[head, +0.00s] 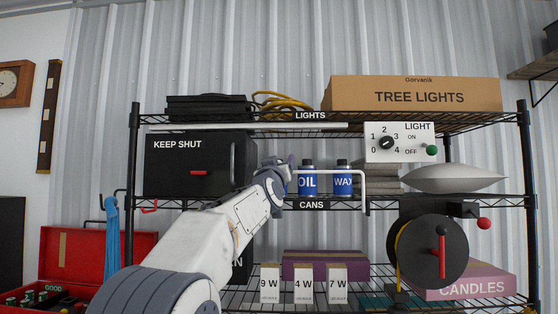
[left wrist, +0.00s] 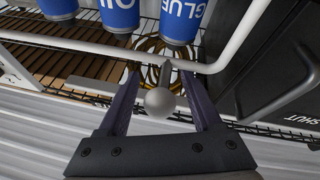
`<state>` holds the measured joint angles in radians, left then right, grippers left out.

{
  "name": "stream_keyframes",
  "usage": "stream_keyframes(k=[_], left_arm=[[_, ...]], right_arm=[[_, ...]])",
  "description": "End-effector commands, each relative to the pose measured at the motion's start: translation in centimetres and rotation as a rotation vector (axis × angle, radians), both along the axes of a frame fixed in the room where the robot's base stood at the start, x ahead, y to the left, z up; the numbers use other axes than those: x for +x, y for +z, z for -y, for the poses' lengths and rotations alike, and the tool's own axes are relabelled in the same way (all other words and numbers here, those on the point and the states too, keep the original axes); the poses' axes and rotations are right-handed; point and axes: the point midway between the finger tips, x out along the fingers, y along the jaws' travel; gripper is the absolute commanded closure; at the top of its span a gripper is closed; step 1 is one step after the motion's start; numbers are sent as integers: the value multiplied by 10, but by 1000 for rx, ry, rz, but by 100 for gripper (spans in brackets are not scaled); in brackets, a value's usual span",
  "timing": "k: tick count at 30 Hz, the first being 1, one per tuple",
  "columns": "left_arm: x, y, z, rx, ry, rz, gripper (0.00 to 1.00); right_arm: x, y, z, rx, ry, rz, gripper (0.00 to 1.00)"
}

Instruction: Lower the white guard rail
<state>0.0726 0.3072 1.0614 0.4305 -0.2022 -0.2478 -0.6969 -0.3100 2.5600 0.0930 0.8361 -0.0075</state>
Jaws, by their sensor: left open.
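The white guard rail (head: 340,171) runs across the front of the cans on the middle shelf, at about the height of their labels, and its right end bends down to the shelf edge. In the left wrist view, the rail (left wrist: 90,47) crosses above my fingertips and bends away at the right. A grey ball knob (left wrist: 160,102) on a short stem at the rail sits between my open fingers. My left gripper (head: 279,172) is at the rail's left part; it also shows in the wrist view (left wrist: 160,80). I cannot tell whether the fingers touch the knob. My right gripper is out of view.
Blue OIL (head: 307,181) and WAX (head: 343,181) cans stand behind the rail; a GLUE can (left wrist: 182,20) shows in the wrist view. A black KEEP SHUT box (head: 170,175) is left, a light switch panel (head: 400,142) right, and a reel (head: 430,250) lower right.

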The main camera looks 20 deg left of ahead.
Motion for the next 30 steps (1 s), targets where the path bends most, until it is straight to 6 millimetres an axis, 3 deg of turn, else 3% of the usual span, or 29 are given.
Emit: stream_keyframes(k=[3, 8, 30], left_arm=[[0, 0, 0, 0, 0, 0, 38], [0, 0, 0, 0, 0, 0, 99], [-1, 0, 0, 0, 0, 0, 100]], right_arm=[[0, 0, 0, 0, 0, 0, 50], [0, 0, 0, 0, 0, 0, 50], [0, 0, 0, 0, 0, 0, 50]])
